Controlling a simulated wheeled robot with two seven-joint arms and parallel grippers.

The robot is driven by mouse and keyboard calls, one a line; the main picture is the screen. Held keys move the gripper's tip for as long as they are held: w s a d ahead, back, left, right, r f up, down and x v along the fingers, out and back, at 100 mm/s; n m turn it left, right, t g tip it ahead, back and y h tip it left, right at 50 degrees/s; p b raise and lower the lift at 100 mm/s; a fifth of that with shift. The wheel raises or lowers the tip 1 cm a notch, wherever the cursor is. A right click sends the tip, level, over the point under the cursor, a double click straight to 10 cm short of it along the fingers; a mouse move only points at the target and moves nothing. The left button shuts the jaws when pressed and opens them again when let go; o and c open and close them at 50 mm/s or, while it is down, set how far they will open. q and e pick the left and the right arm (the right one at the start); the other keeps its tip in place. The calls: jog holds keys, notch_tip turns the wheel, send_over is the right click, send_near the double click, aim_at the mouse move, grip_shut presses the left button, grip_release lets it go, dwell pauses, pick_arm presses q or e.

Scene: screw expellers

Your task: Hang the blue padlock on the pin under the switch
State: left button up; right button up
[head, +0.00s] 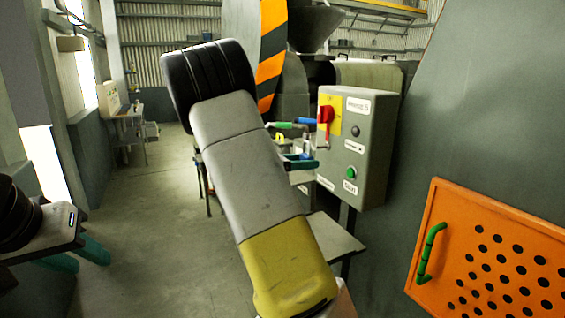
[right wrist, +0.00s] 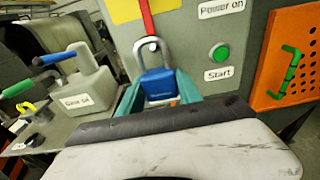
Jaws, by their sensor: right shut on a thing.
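The blue padlock (right wrist: 158,84) is upright between the teal fingers of my right gripper (right wrist: 160,95), with its grey shackle pointing up. The shackle top overlaps the lower end of the red switch handle (right wrist: 148,18) in the right wrist view. In the head view the red switch (head: 325,115) sits on a yellow plate on the grey control box (head: 376,150). My right arm hides most of its gripper and the padlock there. My left gripper (head: 82,258) is empty at lower left, fingers apart.
A grey gear oil can (right wrist: 88,92) stands on a table left of the padlock. A green start button (right wrist: 220,53) is on the box to the right. An orange perforated panel (head: 500,225) with a green handle is further right. The floor at left is clear.

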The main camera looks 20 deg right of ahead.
aim_at(327, 159)
jog(key=shift+w+d+r, duration=0.1)
jog(key=shift+d, duration=1.3)
jog(key=shift+w+d, duration=0.1)
jog(key=shift+d, duration=1.3)
dwell(0.6)
jog(key=shift+f, duration=0.25)
